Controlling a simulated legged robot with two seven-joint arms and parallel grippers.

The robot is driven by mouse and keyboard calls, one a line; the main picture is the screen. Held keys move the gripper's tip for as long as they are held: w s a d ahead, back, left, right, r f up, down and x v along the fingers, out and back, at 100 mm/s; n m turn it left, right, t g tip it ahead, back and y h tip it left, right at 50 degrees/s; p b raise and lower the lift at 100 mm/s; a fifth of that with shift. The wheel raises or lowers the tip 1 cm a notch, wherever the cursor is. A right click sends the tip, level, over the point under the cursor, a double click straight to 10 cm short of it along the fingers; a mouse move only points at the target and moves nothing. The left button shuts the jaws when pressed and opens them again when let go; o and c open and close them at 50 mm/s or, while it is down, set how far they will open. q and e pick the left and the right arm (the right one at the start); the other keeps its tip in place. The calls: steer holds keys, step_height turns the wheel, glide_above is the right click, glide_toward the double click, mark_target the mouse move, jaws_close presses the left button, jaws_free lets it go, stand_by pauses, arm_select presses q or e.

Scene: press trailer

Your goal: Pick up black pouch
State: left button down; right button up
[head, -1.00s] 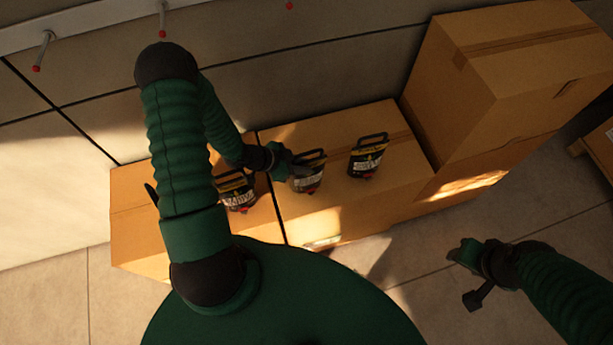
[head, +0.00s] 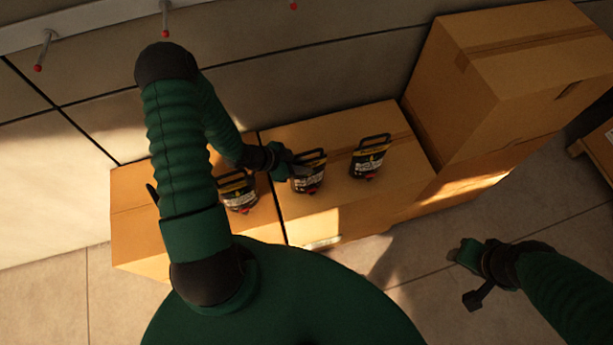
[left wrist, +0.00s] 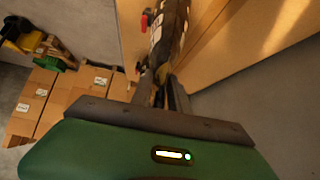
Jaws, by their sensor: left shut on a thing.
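Three black pouches with handles and red caps stand on the cardboard boxes in the head view. The middle black pouch (head: 308,174) is at my left gripper (head: 291,166), which is shut on it from its left side. In the left wrist view the held pouch (left wrist: 168,40) shows beyond the fingers (left wrist: 170,92), with its red cap at the left. Another black pouch (head: 369,157) stands to the right, and a third pouch (head: 238,192) stands to the left, partly behind my left arm. My right gripper (head: 466,254) is over the floor at the right; its jaw state is unclear.
The pouches are on low cardboard boxes (head: 340,205) along a wall (head: 320,65). A taller stack of boxes (head: 500,90) rises at the right. Clear floor (head: 420,290) lies in front. Pegs with red tips (head: 163,20) stick out from the wall at the top.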

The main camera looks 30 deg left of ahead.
arm_select(q)
steer(key=shift+w+r, duration=0.1)
steer(key=shift+r, duration=0.05)
steer(key=shift+r, duration=1.65)
steer(key=shift+s+d+b, duration=0.25)
steer(key=shift+s+b, duration=0.1)
steer(key=shift+s, duration=0.6)
steer(key=s+d+p, duration=0.1)
steer(key=s+p, duration=0.1)
steer(key=s, duration=0.5)
steer(key=s+d+r+p, duration=0.1)
steer(key=s+d+p, duration=0.1)
steer(key=s, duration=0.4)
steer(key=shift+s+d+r+p, duration=0.25)
steer(key=shift+s+p, duration=0.1)
steer(key=shift+p, duration=0.5)
